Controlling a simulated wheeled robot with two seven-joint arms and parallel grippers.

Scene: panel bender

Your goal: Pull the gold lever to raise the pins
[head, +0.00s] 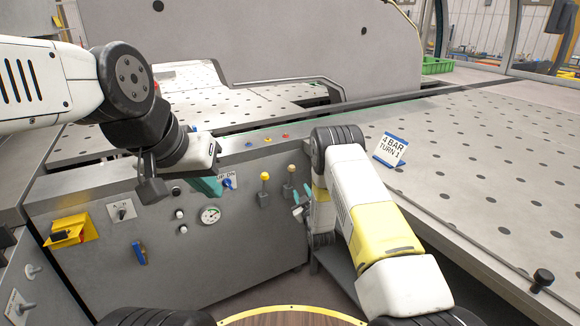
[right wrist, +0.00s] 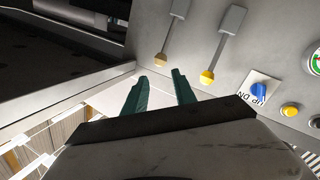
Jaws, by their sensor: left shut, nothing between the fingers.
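The gold lever (head: 291,169) has a tan-gold round knob and stands on the grey front panel, right of a brighter yellow lever (head: 264,177). In the right wrist view the gold knob (right wrist: 160,61) lies just beyond the fingertips, roughly in line with the gap between them, with the yellow knob (right wrist: 207,77) to its right. My right gripper (head: 300,212) is open and empty, its teal fingers (right wrist: 159,76) apart, below the gold lever in the head view. My left gripper (head: 210,187) is shut and empty in front of the panel, left of the levers. No pins are clearly visible.
A blue UP/DN switch (head: 228,183), a pressure gauge (head: 210,215) and several knobs sit on the panel left of the levers. A yellow bracket (head: 70,231) sticks out further left. A 4 BAR TURN 1 sign (head: 391,150) stands on the perforated table (head: 480,190) at right.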

